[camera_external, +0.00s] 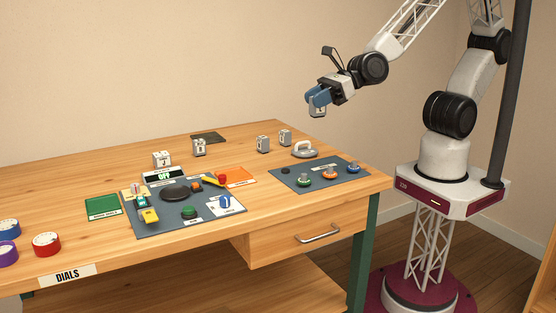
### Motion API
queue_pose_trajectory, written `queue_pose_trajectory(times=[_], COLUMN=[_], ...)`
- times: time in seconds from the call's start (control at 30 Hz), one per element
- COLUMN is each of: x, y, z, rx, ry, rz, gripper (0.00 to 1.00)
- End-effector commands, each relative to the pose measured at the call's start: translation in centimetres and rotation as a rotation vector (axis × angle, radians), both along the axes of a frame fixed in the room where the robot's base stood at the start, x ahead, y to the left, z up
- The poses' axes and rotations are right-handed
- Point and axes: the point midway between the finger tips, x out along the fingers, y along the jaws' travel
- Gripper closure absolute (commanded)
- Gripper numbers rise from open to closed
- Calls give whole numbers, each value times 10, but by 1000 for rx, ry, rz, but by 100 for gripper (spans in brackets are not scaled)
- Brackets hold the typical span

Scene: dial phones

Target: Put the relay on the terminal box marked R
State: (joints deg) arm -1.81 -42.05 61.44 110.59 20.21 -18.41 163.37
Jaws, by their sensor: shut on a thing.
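My gripper (319,98), with blue fingers, is up in the air above the back right of the table. It is shut on a small pale grey block (318,110), which looks like the relay and has a dark mark on its face. The block hangs clear of everything. Several small boxes with marks stand on the table: a white one (162,158), a grey one (199,147), and two grey ones farther right, the first (263,144) and the second (285,137). The letters are too small to read surely, so I cannot tell which is R.
A dark mat (150,228) with a dial panel lies front centre. Another mat (345,182) with coloured knobs lies at right, a grey handled weight (305,150) behind it. A green card (103,207) and tape rolls (46,244) lie left. The back left table top is clear.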

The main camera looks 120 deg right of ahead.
Motion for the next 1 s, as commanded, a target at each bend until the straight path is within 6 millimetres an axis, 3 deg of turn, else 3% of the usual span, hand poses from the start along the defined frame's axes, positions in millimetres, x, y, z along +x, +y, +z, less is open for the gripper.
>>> queue_pose_trajectory(times=[0.03, 0.1, 0.33, 0.57, 1.0], x=[0, 0, 0, 0, 0], y=[0, 0, 0, 0, 0], z=[22, 47, 114, 142, 160], rx=[1, 1, 2, 1, -1], ry=[-5, -5, -2, -1, 0], rz=[-1, -1, -1, 0, -1], gripper=[94, 94, 94, 94, 94])
